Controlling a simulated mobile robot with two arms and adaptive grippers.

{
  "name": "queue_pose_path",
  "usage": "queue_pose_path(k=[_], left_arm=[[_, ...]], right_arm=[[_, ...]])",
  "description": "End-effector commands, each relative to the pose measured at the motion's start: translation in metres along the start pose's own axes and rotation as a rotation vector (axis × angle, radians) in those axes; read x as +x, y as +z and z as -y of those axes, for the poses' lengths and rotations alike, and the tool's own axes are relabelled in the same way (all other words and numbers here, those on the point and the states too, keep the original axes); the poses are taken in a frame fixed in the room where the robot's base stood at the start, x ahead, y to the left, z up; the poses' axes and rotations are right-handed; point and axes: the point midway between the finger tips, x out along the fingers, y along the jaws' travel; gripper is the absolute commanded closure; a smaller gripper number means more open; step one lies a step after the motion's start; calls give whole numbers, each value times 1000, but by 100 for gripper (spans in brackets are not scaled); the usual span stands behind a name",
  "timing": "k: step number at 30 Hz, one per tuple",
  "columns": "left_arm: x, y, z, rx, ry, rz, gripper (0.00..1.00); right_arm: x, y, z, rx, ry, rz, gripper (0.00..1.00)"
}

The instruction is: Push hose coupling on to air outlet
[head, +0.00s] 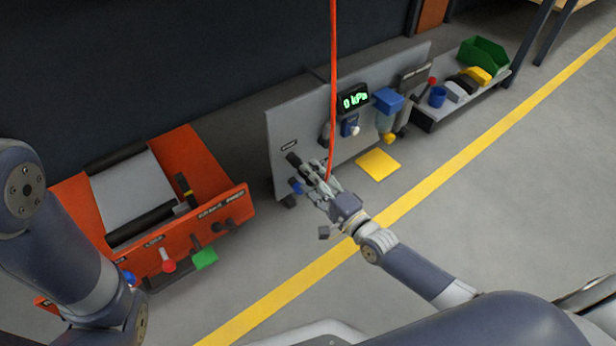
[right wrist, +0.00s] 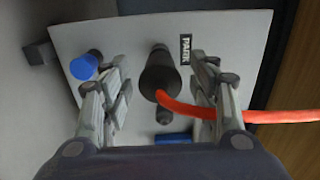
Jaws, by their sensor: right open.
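The hose coupling is a black cylinder seated at the panel's PARK label, in the right wrist view (right wrist: 160,75) and, smaller, in the head view (head: 293,159). The red hose (head: 333,80) leaves it and runs up out of the picture. My right gripper (right wrist: 158,88) is open, with one finger on each side of the coupling and visible gaps to it. In the head view my right gripper (head: 314,178) is at the panel's lower left. My left gripper is out of view.
The grey panel (head: 282,122) carries a gauge reading 0 kPa (head: 353,98) and a blue box (head: 388,100). A blue knob (right wrist: 84,67) sits left of the coupling. An orange conveyor unit (head: 190,150) stands left. A shelf with bins (head: 427,116) stands right.

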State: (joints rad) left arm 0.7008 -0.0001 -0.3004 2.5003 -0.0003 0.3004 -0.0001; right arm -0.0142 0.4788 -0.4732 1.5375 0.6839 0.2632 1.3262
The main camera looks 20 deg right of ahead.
Motion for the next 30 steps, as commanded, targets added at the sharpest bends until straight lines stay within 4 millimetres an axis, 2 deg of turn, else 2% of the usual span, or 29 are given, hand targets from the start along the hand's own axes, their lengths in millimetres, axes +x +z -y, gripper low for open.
queue_pose_path(k=[3,9,30], left_arm=[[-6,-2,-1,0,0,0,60],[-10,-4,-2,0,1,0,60],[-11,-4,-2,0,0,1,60]], right_arm=[[17,0,-1,-1,-2,0,45],[34,0,-1,-1,0,0,45],[39,0,0,-1,1,0,45]])
